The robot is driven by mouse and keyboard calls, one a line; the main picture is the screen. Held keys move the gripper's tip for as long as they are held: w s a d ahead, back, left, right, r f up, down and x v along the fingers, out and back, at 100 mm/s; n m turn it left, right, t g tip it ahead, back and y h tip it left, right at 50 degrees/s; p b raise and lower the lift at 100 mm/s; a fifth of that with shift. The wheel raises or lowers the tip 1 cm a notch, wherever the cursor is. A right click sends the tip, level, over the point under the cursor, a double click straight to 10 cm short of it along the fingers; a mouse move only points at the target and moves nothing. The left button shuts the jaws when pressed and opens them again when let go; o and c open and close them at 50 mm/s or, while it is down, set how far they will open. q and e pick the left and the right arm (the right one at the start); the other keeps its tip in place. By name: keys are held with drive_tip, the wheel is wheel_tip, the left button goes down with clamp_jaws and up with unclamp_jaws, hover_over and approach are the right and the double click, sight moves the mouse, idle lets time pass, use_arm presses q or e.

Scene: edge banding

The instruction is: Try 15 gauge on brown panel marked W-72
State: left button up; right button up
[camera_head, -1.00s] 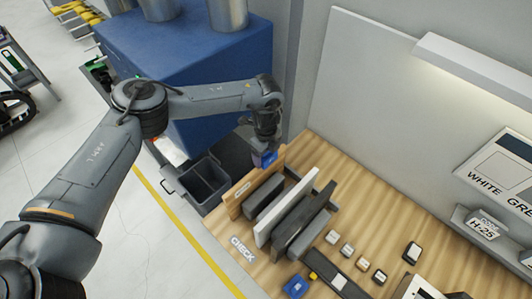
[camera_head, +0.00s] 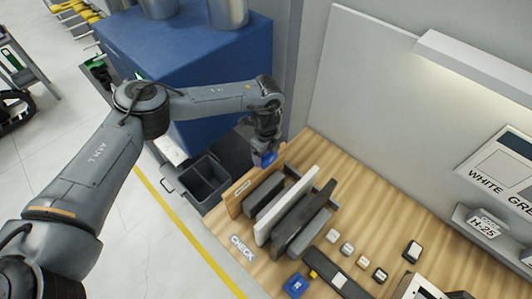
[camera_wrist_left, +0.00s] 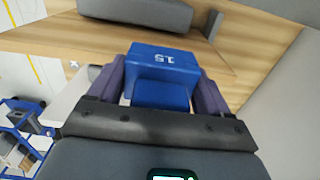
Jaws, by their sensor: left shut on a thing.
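My left gripper (camera_head: 265,150) is shut on the blue 15 gauge (camera_head: 264,159). In the left wrist view, the gauge (camera_wrist_left: 163,66) sits between the two fingers with its "15" upside down. The brown panel (camera_head: 240,192) stands upright at the left end of a row of panels, with a small pale label too small to read in the head view. The gauge is at the upper, far end of this panel. In the left wrist view, wood-coloured surface (camera_wrist_left: 222,62) lies just beyond the gauge; I cannot tell whether they touch. My right gripper is not in view.
Grey, white (camera_head: 285,207) and dark (camera_head: 304,218) panels stand beside the brown one. Another blue block (camera_head: 295,286) and several small blocks lie on the wooden table (camera_head: 385,225). A dark two-part bin (camera_head: 185,188) stands left of the table, near a "CHECK" label (camera_head: 242,248).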

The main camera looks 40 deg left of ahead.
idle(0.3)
use_arm(q)
drive_tip(key=o, duration=1.1)
drive_tip(key=shift+c, duration=0.2)
drive_tip(key=shift+r, duration=0.1)
drive_tip(key=shift+r+p, duration=3.25)
drive_tip(key=shift+r, duration=0.65)
